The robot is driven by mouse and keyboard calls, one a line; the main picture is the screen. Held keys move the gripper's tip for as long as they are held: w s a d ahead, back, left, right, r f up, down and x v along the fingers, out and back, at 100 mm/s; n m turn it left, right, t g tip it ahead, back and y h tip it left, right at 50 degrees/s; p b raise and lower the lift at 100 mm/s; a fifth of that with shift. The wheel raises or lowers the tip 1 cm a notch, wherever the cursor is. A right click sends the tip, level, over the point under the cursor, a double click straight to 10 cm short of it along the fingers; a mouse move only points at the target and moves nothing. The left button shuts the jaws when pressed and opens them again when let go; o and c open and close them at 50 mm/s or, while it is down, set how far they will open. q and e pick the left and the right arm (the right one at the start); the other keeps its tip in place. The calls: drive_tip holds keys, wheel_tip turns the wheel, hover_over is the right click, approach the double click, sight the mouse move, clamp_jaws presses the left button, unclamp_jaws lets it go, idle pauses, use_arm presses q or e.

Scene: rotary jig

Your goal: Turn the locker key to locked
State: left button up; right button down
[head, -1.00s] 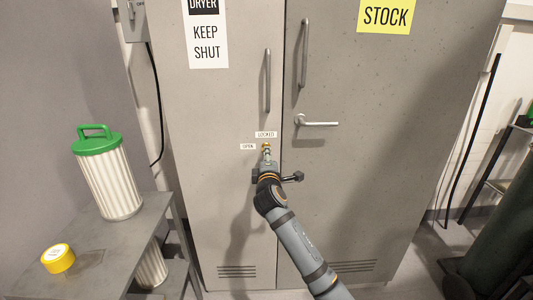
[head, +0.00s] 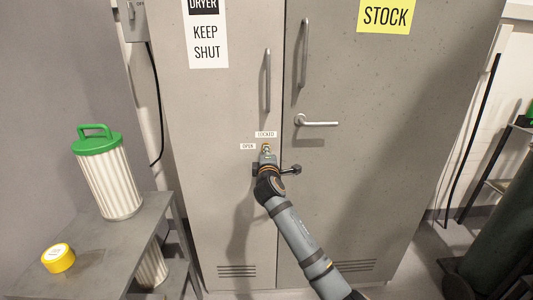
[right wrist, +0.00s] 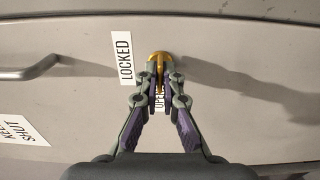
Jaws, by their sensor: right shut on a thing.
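The brass locker key and lock (head: 266,147) sit on the left grey door, just below the LOCKED label (head: 265,134) and right of the OPEN label (head: 248,146). My right gripper (head: 267,155) is at the key and hides most of it. In the right wrist view, my right gripper (right wrist: 161,88) is shut on the brass key (right wrist: 160,62). There the LOCKED label (right wrist: 122,57) is left of the key, and the OPEN label (right wrist: 159,98) is partly hidden behind the fingers. The key's exact angle is hard to tell. My left gripper is not in view.
A door pull (head: 267,80) is above the lock, and a lever handle (head: 316,122) is on the right door. A bench (head: 105,240) at left holds a green-capped filter (head: 105,175) and a yellow roll (head: 58,258). The space before the doors is clear.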

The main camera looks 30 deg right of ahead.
drive_tip(key=shift+m, duration=0.3)
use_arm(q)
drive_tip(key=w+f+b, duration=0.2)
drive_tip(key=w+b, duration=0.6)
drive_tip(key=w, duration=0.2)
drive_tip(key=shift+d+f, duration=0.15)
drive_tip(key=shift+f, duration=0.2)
use_arm(e)
drive_tip(key=shift+m, duration=8.8)
drive_tip(key=c, duration=1.5)
unclamp_jaws()
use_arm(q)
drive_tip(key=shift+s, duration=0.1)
